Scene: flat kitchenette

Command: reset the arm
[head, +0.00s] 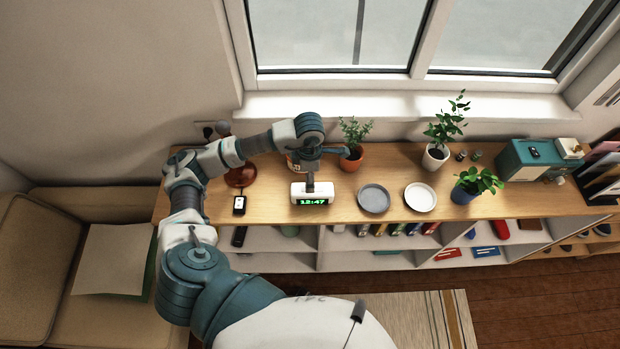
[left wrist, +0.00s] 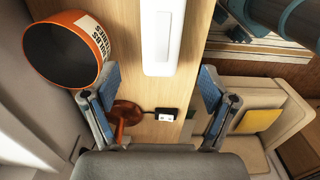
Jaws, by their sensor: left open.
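My left arm reaches up from the bottom of the head view, bends at the left and extends over the shelf top. Its gripper (head: 310,183) points down at the white digital clock (head: 311,194), which shows green digits. In the left wrist view the gripper (left wrist: 160,85) is open, its two blue-padded fingers apart with nothing between them. The white clock body (left wrist: 162,38) lies beyond the fingertips, near the top centre. The gap between fingers and clock is hard to judge. My right gripper is in neither view.
The wooden shelf top (head: 278,205) carries a black device (head: 239,204), a red round base (head: 240,177), potted plants, a grey plate (head: 374,198), a white plate (head: 420,197) and a teal box (head: 541,160). An orange can (left wrist: 68,50) stands near the gripper. A window is behind.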

